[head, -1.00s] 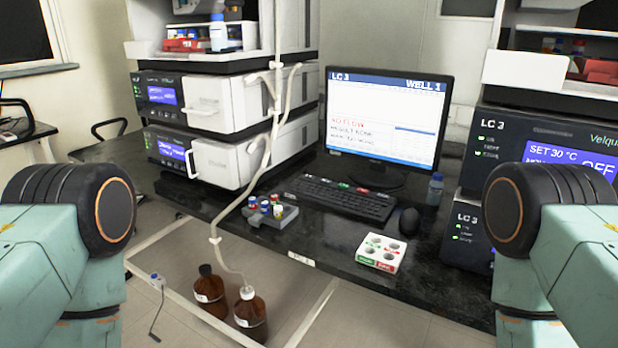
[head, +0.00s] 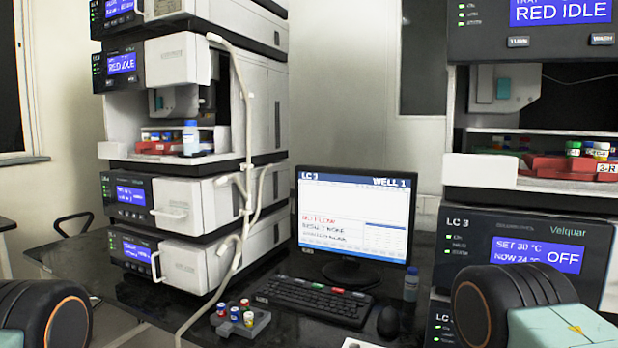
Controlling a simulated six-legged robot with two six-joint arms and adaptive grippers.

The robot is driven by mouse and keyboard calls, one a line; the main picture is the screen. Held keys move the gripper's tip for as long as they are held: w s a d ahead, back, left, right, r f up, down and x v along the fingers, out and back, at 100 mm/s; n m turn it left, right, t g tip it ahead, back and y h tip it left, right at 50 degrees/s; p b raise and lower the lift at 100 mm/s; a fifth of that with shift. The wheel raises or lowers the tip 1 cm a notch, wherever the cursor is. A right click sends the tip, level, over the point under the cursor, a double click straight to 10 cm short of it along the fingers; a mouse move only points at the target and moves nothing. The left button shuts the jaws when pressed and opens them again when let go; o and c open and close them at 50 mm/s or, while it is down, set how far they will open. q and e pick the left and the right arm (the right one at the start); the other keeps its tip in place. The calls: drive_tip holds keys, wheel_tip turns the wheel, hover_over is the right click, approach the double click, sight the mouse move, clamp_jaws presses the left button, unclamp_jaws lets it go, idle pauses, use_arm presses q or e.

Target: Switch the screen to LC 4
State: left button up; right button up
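The screen (head: 353,222) stands at the back of the bench. Its blue header carries a label that looks like LC 3, small and hard to read, and WELL 1 at right. Red text on it reads NO FLOW. A black keyboard (head: 315,302) lies before it, with a few coloured keys along its far edge. A black mouse (head: 388,321) is right of the keyboard.
A tall instrument stack (head: 205,215) stands left of the screen. Another stack, labelled LC 3 (head: 525,250), stands at right. A grey vial rack (head: 240,322) sits left of the keyboard. A small bottle (head: 411,284) stands beside the screen. A tube hangs down the left stack.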

clamp_jaws()
idle(1.4)
